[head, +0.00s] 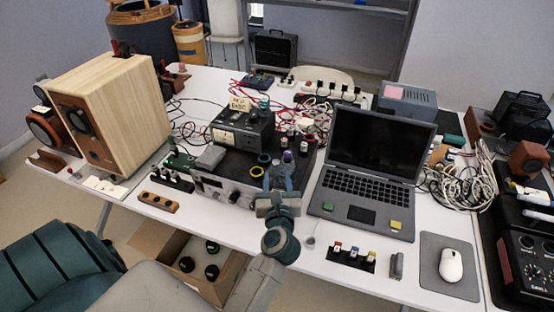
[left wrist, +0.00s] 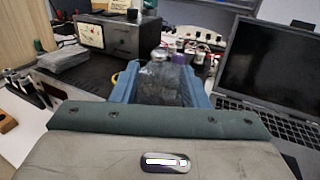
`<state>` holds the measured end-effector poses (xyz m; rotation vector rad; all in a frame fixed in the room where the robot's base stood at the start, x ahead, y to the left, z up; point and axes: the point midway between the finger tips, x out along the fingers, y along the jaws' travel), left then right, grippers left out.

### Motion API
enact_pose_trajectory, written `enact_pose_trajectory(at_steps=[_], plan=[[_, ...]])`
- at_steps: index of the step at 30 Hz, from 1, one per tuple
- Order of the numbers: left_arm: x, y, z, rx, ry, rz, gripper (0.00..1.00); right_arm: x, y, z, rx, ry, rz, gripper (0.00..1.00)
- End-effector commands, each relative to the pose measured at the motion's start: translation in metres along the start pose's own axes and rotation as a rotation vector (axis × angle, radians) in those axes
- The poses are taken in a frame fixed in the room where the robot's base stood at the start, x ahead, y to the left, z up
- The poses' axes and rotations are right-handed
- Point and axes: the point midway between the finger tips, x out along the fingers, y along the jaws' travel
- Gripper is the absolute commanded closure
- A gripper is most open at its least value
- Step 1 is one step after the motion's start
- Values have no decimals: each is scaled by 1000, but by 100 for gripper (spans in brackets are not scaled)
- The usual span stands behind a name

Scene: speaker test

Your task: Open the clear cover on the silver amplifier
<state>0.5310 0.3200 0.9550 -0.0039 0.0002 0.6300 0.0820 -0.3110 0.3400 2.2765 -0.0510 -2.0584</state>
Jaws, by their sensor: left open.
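The silver amplifier (head: 222,190) stands on the white table left of the laptop, its silver front with knobs facing me and its top dark. A small greyish, partly see-through block (head: 210,157) lies on its left top; it also shows at the left of the left wrist view (left wrist: 62,58). I cannot tell whether this is the clear cover. My left gripper (head: 281,174) is open above the amplifier's right end, its blue fingers pointing away from me. In the left wrist view a dark, speckled surface (left wrist: 164,86) shows between the fingers; contact cannot be told. My right gripper is out of view.
An open laptop (head: 370,190) is close on the right. A wooden speaker (head: 120,110) stands at left. Small jars and cables crowd the space behind my gripper. A mouse (head: 451,265) lies on a pad at right.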

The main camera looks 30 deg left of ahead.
Motion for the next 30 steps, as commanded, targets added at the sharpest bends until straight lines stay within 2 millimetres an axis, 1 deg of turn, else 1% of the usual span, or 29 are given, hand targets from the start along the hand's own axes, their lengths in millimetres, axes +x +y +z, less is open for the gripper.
enact_pose_trajectory(at_steps=[1,6,9,12,16,24,26,30], plan=[[12,-1,4,6,-5,-2,59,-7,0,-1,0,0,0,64],[45,0,4,6,-4,-1,59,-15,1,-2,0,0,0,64],[60,0,3,6,-3,-1,59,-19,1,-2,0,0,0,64],[70,-1,2,4,-2,-2,59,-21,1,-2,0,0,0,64],[76,0,1,4,-2,-1,59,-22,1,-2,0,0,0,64],[77,0,0,4,-2,-1,59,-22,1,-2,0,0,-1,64],[77,0,0,4,-2,-1,71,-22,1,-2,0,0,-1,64],[77,0,1,4,-2,-1,99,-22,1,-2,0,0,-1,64]])
